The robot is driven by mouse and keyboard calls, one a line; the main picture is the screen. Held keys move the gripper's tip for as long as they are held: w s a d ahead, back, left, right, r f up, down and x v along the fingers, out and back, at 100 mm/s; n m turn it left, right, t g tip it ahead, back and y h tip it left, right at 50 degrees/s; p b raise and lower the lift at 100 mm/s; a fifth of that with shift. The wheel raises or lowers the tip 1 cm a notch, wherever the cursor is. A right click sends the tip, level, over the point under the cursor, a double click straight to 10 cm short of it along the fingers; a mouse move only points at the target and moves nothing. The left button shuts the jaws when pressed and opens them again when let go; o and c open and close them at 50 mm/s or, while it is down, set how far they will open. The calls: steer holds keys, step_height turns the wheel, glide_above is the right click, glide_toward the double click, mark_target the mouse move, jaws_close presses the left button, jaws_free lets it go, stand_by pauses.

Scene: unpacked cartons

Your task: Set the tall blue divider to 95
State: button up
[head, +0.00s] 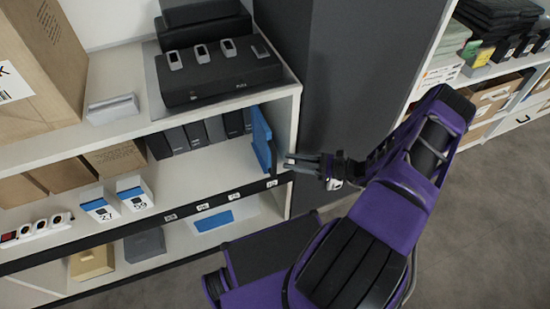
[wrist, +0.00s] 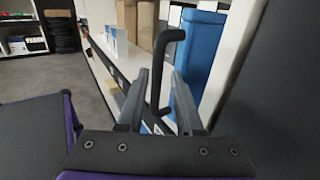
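The tall blue divider (head: 262,138) stands upright at the right end of the middle shelf (head: 195,175), close to the side panel. It also shows in the wrist view (wrist: 203,48), with a black bar handle (wrist: 157,72) in front of it. My gripper (head: 288,162) is just right of the divider, at the shelf's front edge. In the wrist view my gripper (wrist: 160,88) is open, its fingers apart with the handle appearing between them. I cannot tell whether either finger touches it. Small number labels (head: 203,206) line the shelf edge, too small to read.
Dark boxes (head: 178,139) stand in a row left of the divider. White-blue boxes (head: 135,193) marked 59 and 27 stand farther left. A blue flat item (head: 213,221) lies on the lower shelf.

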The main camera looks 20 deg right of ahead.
steer(key=v, duration=0.9)
